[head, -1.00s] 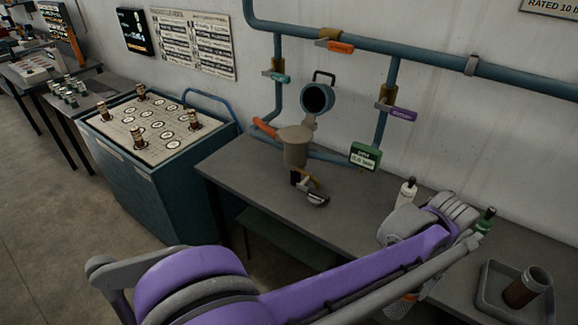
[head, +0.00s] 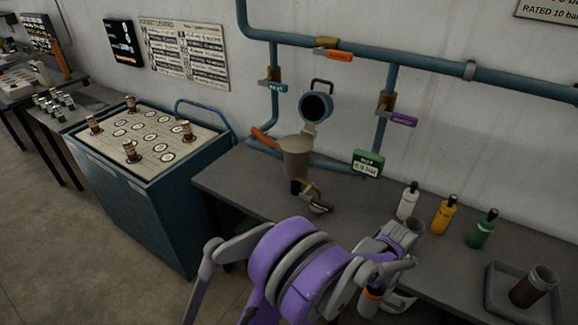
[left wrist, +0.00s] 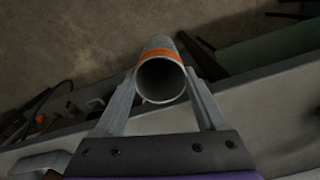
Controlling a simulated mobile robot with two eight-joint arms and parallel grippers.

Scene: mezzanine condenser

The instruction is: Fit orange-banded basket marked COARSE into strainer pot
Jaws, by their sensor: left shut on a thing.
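My left gripper (left wrist: 160,76) is shut on a grey tubular basket (left wrist: 158,82) with an orange band, seen in the left wrist view with its round open end towards the camera. The strainer pot (head: 296,158) is a beige cup on the bench by the wall, to the left of and apart from the basket. Its round lid (head: 316,107) stands open above it. My right gripper is out of view.
White (head: 408,203), yellow (head: 444,215) and green (head: 482,229) bottles stand on the bench right of my arm. A grey tray (head: 494,300) holds a brown cylinder (head: 532,288). Pipes with valve handles run behind the pot. A teal cabinet (head: 160,215) stands left.

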